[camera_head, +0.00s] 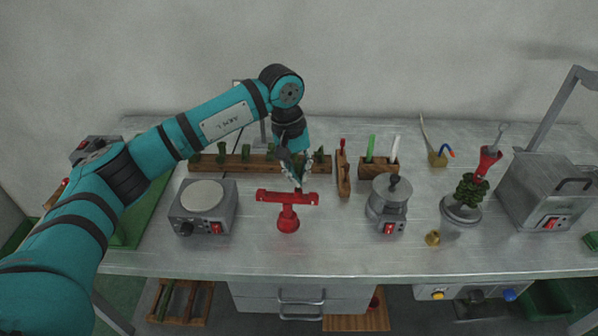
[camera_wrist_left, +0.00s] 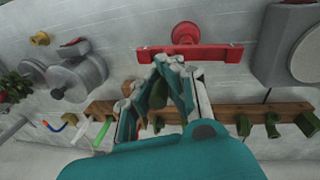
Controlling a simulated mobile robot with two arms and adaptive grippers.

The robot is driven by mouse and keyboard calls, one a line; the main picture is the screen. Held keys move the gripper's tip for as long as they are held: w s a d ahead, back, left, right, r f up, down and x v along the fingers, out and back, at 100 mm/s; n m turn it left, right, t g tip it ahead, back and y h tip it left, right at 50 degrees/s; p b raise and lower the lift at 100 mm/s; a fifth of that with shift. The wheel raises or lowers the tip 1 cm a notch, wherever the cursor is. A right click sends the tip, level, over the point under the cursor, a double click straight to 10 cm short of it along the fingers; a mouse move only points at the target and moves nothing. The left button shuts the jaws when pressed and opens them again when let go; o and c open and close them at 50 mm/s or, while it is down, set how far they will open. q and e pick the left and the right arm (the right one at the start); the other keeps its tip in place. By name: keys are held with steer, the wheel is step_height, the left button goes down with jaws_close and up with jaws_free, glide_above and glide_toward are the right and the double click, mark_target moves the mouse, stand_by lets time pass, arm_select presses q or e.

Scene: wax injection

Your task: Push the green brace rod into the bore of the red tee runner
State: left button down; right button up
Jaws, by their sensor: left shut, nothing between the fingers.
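The red tee runner (camera_head: 288,215) stands upright on the bench, with a round base and a level crossbar; it also shows in the wrist view (camera_wrist_left: 221,53). My left gripper (camera_head: 298,187) points down at the crossbar's rear side, its fingers shut and empty. In the wrist view its fingertips (camera_wrist_left: 172,62) meet close to the crossbar; I cannot tell whether they touch it. No green rod is clearly visible at the runner, and the bore is not clear. A slim green stick (camera_head: 370,147) stands in a wooden block; I cannot tell if it is the brace rod.
A wooden rack (camera_head: 240,163) with several green pieces lies behind the runner. A hot plate (camera_head: 203,208) stands left, and a metal pot (camera_head: 388,205) stands right. A narrow wooden holder (camera_head: 343,175) is close on the right. The bench front is clear.

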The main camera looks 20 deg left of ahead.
arm_select(q)
steer(key=shift+f+b, duration=0.3)
steer(key=shift+f, duration=0.1)
steer(key=c, duration=1.4)
jaws_free()
steer(key=shift+r, duration=0.2)
step_height(320, 180, up, 12)
steer(key=s+a, duration=0.1)
steer(key=shift+a+f, duration=0.2)
steer(key=shift+a, duration=0.1)
